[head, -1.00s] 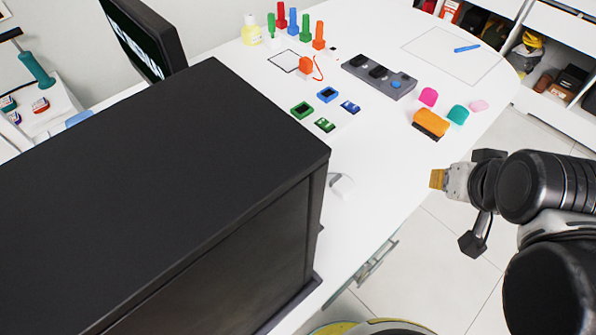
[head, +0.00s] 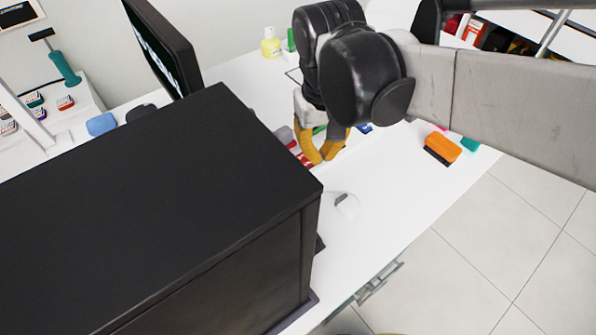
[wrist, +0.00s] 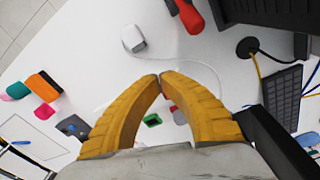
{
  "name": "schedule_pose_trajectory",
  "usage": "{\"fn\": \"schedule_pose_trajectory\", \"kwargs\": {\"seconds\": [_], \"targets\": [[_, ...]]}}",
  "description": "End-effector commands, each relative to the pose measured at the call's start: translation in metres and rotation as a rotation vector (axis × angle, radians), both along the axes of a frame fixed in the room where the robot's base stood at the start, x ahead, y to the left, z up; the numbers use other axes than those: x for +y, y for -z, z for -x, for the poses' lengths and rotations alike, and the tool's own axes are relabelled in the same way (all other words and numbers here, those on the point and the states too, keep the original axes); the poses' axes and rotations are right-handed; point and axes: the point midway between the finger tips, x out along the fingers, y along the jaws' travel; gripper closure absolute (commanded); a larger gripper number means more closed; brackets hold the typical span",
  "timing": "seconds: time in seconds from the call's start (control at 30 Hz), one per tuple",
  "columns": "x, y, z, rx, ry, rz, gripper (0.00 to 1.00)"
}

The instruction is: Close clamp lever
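My gripper (head: 321,160) has yellow curved fingers and hangs over the white table, just right of the big black box. In the wrist view, its fingertips (wrist: 160,78) meet and nothing shows between them. A red handle-like piece (wrist: 188,16) with a dark grey part lies ahead of the fingers, apart from them, at the top of the wrist view. A red piece (head: 301,154) also shows between the box and my fingers in the head view, partly hidden. It may be the clamp lever, but I cannot tell, nor whether it is open.
The tall black box (head: 150,200) fills the left front, with a monitor (head: 165,45) behind it. A white device (head: 346,204) with a cable lies right of the box. A keyboard (wrist: 283,97) and an orange block (head: 441,148) are nearby. The table's front right is clear.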

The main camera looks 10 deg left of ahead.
Motion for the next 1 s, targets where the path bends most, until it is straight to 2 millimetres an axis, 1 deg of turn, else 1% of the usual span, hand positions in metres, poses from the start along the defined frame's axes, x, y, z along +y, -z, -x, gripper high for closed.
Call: {"fn": "schedule_pose_trajectory", "kwargs": {"seconds": [0.03,0.1,0.2,0.3,0.37,0.47,0.57,0.8,0.9,0.93,1.0], "targets": [[0.025,0.003,0.003,0.027,-0.045,0.025,1.00],[0.049,0.009,0.010,0.061,-0.087,0.060,1.00],[0.070,0.015,0.017,0.089,-0.125,0.092,1.00],[0.079,0.020,0.021,0.102,-0.141,0.107,1.00],[0.080,0.024,0.022,0.104,-0.143,0.110,1.00],[0.079,0.036,0.022,0.105,-0.142,0.110,1.00],[0.076,0.054,0.022,0.104,-0.141,0.110,1.00],[0.070,0.107,0.022,0.103,-0.141,0.109,1.00],[0.067,0.127,0.022,0.104,-0.141,0.108,1.00],[0.063,0.119,0.028,0.104,-0.142,0.108,1.00],[0.057,0.113,0.036,0.104,-0.142,0.108,1.00]]}}
